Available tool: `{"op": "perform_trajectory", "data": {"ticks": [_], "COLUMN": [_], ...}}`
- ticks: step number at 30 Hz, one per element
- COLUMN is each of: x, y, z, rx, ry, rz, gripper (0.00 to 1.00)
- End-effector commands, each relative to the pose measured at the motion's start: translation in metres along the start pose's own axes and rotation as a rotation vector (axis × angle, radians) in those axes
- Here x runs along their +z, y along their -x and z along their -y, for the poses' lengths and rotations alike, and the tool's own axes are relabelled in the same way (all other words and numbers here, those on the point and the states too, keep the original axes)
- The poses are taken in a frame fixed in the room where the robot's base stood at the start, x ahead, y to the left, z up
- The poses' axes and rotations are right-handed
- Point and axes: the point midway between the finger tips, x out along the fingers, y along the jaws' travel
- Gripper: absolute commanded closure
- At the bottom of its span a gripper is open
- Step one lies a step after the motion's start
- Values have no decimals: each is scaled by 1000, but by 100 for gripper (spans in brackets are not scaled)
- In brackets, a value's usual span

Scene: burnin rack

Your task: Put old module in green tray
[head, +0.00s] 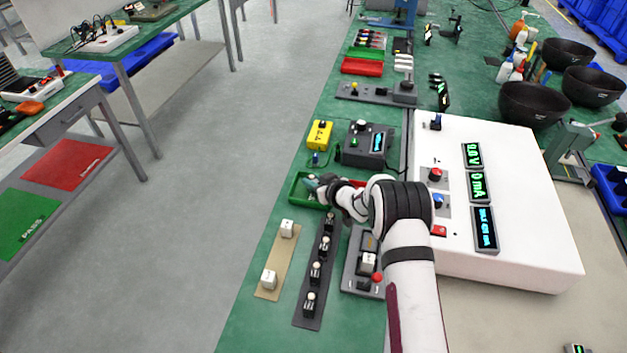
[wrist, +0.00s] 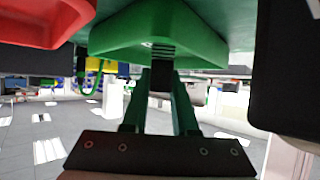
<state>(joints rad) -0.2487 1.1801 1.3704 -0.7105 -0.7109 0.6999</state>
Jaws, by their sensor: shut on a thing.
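The green tray (head: 300,194) sits on the green bench near its left edge. My gripper (head: 313,183) is at the tray, over its far part. In the wrist view the green tray (wrist: 185,28) fills the top middle, and the green fingers of my gripper (wrist: 161,85) reach toward it. They are shut on a dark module (wrist: 160,75), taken to be the old module, at the tray. I cannot tell whether it touches the tray floor. The module is hidden by my gripper in the head view.
A dark rack strip (head: 304,322) with several modules and a beige strip (head: 267,293) with two white blocks lie in front. A red tray (wrist: 45,20) is beside the green tray. A black device (head: 364,158) and yellow box (head: 319,136) stand behind. A white console (head: 530,220) is right.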

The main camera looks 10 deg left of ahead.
Motion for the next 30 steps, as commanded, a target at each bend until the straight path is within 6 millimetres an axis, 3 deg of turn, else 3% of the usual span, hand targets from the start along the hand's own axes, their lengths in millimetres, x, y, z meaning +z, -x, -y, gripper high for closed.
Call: {"op": "perform_trajectory", "data": {"ticks": [8,9,13,23,26,30], "x": [3,2,2,-2,-2,-2], "y": [-1,-1,-1,1,18,54], "z": [0,0,0,0,-1,-1], "rx": [0,0,0,0,0,1], "ry": [0,0,1,2,1,0], "rz": [0,0,0,-1,0,0], "gripper": [100,66,43,43,43,43]}}
